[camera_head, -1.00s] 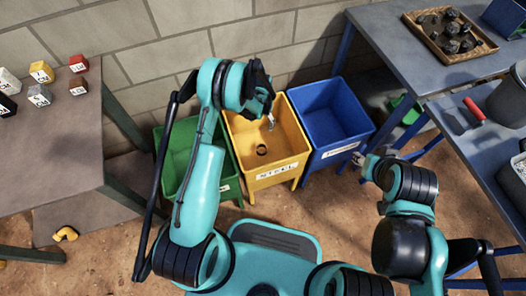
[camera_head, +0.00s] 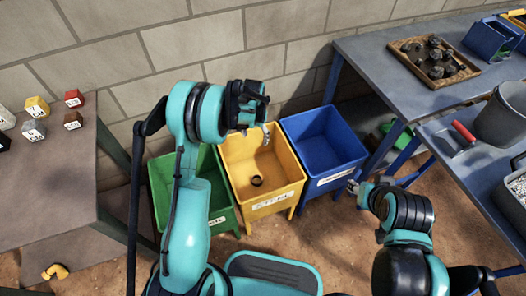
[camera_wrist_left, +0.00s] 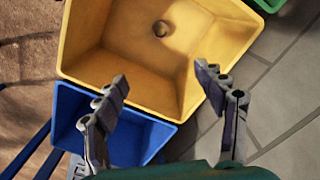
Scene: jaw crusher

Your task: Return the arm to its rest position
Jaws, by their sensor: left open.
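My left arm (camera_head: 187,215) rises at the left of the head view and bends over toward the bins. Its gripper (camera_head: 266,132) hangs above the back part of the yellow bin (camera_head: 279,206). In the left wrist view the two fingers of this gripper (camera_wrist_left: 162,78) are spread apart with nothing between them.
A green bin (camera_head: 222,215) and a blue bin (camera_head: 337,177) flank the yellow one. A brick wall (camera_head: 290,30) stands behind. A table with dice-like blocks (camera_head: 60,170) is left; a blue workbench (camera_head: 390,83) with a tray of dark lumps (camera_head: 402,57) is right.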

